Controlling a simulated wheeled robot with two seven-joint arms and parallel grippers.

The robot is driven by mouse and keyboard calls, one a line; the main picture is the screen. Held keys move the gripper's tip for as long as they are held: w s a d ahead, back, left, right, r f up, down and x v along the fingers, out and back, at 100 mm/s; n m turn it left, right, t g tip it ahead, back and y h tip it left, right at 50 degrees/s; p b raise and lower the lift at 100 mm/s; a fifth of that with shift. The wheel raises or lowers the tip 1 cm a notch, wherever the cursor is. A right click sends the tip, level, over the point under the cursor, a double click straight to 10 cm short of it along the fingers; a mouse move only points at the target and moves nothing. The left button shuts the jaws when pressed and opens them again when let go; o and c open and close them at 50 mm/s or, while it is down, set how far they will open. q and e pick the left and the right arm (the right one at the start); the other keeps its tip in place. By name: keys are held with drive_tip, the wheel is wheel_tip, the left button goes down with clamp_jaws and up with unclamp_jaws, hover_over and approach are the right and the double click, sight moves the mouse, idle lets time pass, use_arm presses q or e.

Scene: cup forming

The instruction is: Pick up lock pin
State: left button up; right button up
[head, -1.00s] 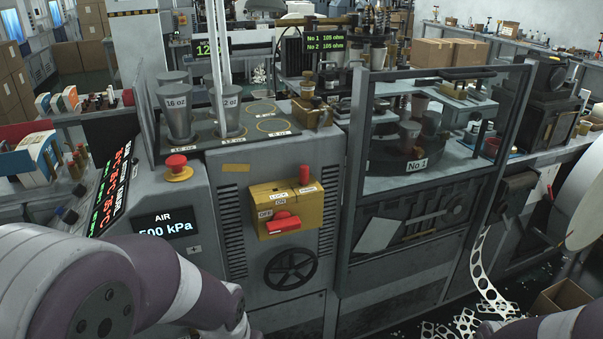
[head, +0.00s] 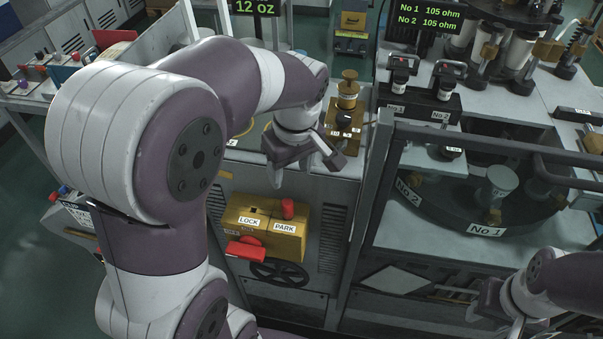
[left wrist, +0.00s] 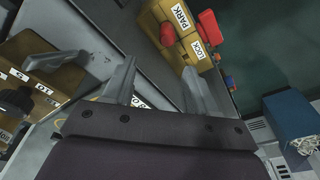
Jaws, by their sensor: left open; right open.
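The lock pin, a red knob (head: 288,208), stands upright in the yellow box (head: 262,222) beside the PARK label. In the left wrist view the red pin (left wrist: 167,33) shows at the top, beyond the fingertips. A small dark hole shows by the LOCK label. My left gripper (head: 308,168) is open and empty, above and behind the box in the head view, apart from the pin. Its two spread fingers (left wrist: 160,78) show in the left wrist view. My right gripper (head: 497,312) is open at the lower right, far from the pin and partly cut off.
A red lever (head: 245,250) sticks out of the box front, above a black handwheel (head: 279,273). A brass fixture (head: 346,115) stands on the bench close to my left gripper. A framed guard (head: 372,190) and a round turret (head: 470,205) are to the right.

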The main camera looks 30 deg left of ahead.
sight(288, 200)
use_arm(q)
drive_tip(key=s+f+b, duration=0.2)
drive_tip(key=f, duration=0.1)
drive_tip(key=s+f+b, duration=0.1)
drive_tip(key=f+b, duration=0.1)
drive_tip(key=shift+s+a+f, duration=0.1)
drive_tip(key=shift+a+f, duration=0.1)
drive_tip(key=w+f, duration=0.1)
drive_tip(key=w+f+p, duration=0.1)
drive_tip(key=f, duration=0.3)
drive_tip(key=shift+w+a+p, duration=0.2)
drive_tip(key=shift+w+p, duration=0.15)
drive_tip(key=shift+w, duration=0.05)
drive_tip(key=shift+s+f, duration=0.15)
drive_tip(key=shift+s, duration=0.25)
drive_tip(key=shift+w+f, duration=0.1)
drive_tip(key=shift+w, duration=0.2)
clamp_jaws()
drive_tip(key=shift+s, duration=0.15)
use_arm(e)
drive_tip(key=s+f, duration=0.1)
drive_tip(key=f, duration=0.1)
drive_tip(key=s+f, duration=0.1)
drive_tip(key=f, duration=0.1)
drive_tip(key=shift+s+d, duration=0.1)
drive_tip(key=shift+s, duration=0.05)
